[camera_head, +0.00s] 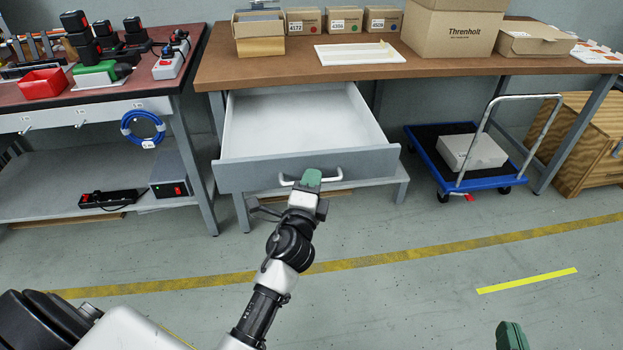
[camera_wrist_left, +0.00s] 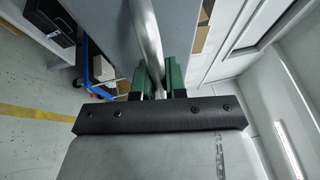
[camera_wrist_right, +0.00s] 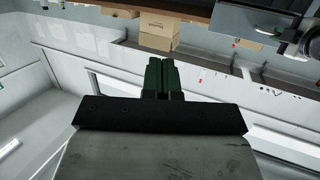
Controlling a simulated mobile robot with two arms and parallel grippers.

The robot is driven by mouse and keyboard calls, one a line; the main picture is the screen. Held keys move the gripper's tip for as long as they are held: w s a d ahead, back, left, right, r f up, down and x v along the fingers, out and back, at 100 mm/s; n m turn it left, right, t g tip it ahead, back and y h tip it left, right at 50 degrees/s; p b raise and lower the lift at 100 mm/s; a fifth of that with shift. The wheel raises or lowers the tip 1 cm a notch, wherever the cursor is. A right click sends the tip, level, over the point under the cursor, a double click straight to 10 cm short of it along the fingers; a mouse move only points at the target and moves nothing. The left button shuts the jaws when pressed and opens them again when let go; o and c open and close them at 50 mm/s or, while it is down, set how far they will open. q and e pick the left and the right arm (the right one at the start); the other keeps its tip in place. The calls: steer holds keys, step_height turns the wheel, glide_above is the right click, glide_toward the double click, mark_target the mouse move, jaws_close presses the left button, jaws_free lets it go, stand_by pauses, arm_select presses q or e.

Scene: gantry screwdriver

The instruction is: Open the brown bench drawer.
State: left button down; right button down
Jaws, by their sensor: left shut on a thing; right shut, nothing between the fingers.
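The bench drawer (camera_head: 300,167) under the brown-topped bench is pulled out, and its pale inside looks empty. A white bar handle (camera_head: 334,178) is on its grey front. My left gripper (camera_head: 312,178) is at the handle. In the left wrist view its green fingers (camera_wrist_left: 160,78) are shut on the handle bar (camera_wrist_left: 146,40), next to the drawer's grey front. My right gripper (camera_head: 511,336) is at the lower right edge of the head view, away from the drawer. In the right wrist view its green fingers (camera_wrist_right: 161,76) are together with nothing between them.
The brown bench top (camera_head: 225,70) holds boxes and a white tray (camera_head: 360,53). A blue platform cart (camera_head: 440,178) with a white box stands right of the drawer. A red-brown bench (camera_head: 105,92) with tools stands at left. The floor in front is clear.

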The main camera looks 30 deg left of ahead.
arm_select(q)
steer(key=c, duration=1.5)
jaws_free()
steer(key=shift+o, duration=0.2)
